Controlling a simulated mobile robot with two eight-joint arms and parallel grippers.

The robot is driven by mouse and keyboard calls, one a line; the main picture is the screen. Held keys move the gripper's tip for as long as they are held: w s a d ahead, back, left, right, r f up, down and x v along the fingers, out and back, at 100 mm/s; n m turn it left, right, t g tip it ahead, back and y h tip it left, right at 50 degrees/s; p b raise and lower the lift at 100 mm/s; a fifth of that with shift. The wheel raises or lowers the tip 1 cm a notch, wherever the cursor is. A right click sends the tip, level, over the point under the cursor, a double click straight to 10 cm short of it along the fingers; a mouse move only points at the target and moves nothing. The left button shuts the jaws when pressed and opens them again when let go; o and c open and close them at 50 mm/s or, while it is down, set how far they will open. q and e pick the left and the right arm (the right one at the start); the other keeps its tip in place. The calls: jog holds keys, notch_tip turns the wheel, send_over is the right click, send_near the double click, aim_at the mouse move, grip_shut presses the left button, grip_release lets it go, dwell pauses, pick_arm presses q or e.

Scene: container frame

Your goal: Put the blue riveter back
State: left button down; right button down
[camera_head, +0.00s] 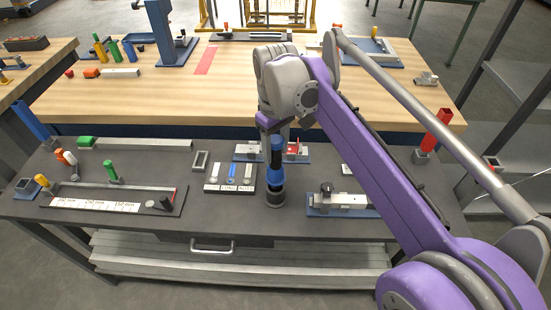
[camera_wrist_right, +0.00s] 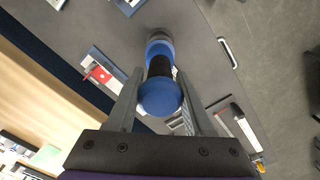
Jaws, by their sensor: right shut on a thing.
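The blue riveter (camera_head: 276,163), a blue cylinder with a black middle and a grey lower end, is upright at the dark bench's front middle. In the right wrist view its rounded blue top (camera_wrist_right: 160,97) lies between the fingers. My right gripper (camera_head: 275,135) comes down from above and is shut on its upper part. I cannot tell whether its grey end touches the bench. An empty square grey holder (camera_head: 200,161) stands to the left. My left gripper is not in view.
The dark bench (camera_head: 135,163) holds a labelled tray (camera_head: 230,178) just left of the riveter, a ruler fixture (camera_head: 115,198) further left and a blue-based fixture (camera_head: 340,202) to the right.

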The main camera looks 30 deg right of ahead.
aim_at(276, 160)
jog(key=shift+f, duration=1.4)
jog(key=shift+f+b, duration=0.3)
jog(key=shift+f, duration=0.25)
jog(key=shift+c, duration=1.5)
grip_release()
jog(key=shift+r, duration=0.1)
jog(key=shift+r, duration=0.5)
notch_tip(276, 160, up, 12)
jog(key=shift+p, duration=0.9)
